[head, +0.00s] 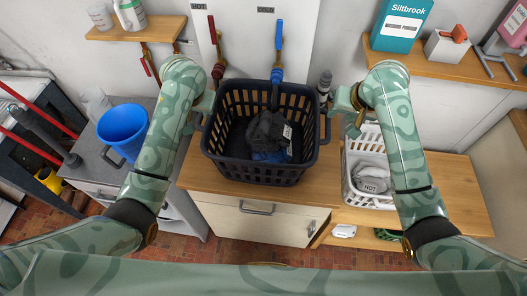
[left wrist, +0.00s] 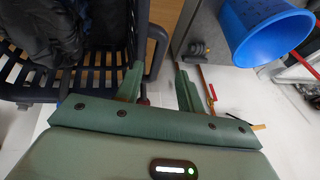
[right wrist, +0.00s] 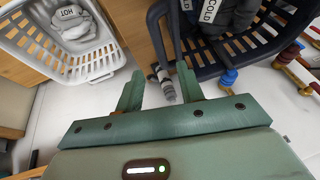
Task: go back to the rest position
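My left gripper (head: 204,104) is at the left rim of the dark basket in the head view. In the left wrist view its two fingers (left wrist: 160,88) are spread with nothing between them. My right gripper (head: 348,104) is between the dark basket and the white basket, above the counter. In the right wrist view its fingers (right wrist: 158,90) are apart and empty. The dark basket (head: 225,168) stands on the wooden counter and holds dark clothes (head: 268,135); their tag reads COLD in the right wrist view. The white basket (head: 352,190) holds grey cloth (head: 373,178) tagged HOT.
Red and blue taps (head: 277,75) stand behind the dark basket. A blue bucket (head: 122,128) is on the grey surface at left. Shelves above hold bottles (head: 130,14) and a teal box (head: 400,25).

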